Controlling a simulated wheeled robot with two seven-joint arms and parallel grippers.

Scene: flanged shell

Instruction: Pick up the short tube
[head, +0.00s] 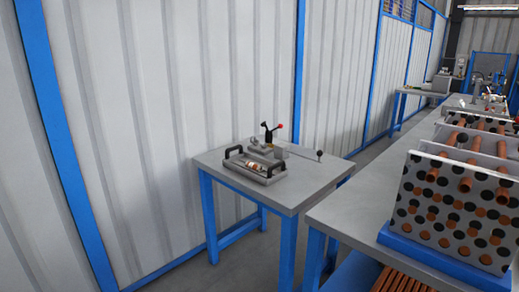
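A small grey tray (268,180) with two black handles sits on the small table near the middle of the head view. One or more small reddish and pale pieces (252,166) lie in it. They are too small to tell whether one is the short tube. Several longer copper-coloured tubes (465,185) run through a flanged shell (445,213) with perforated plates at the right. Neither of my grippers is in view.
The small grey table (304,192) has blue legs and carries a clamp-like device (270,132) with a red knob behind the tray. A long grey workbench (345,212) stands to its right. More copper tubes (395,282) lie below the bench. A corrugated wall (140,120) closes the left.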

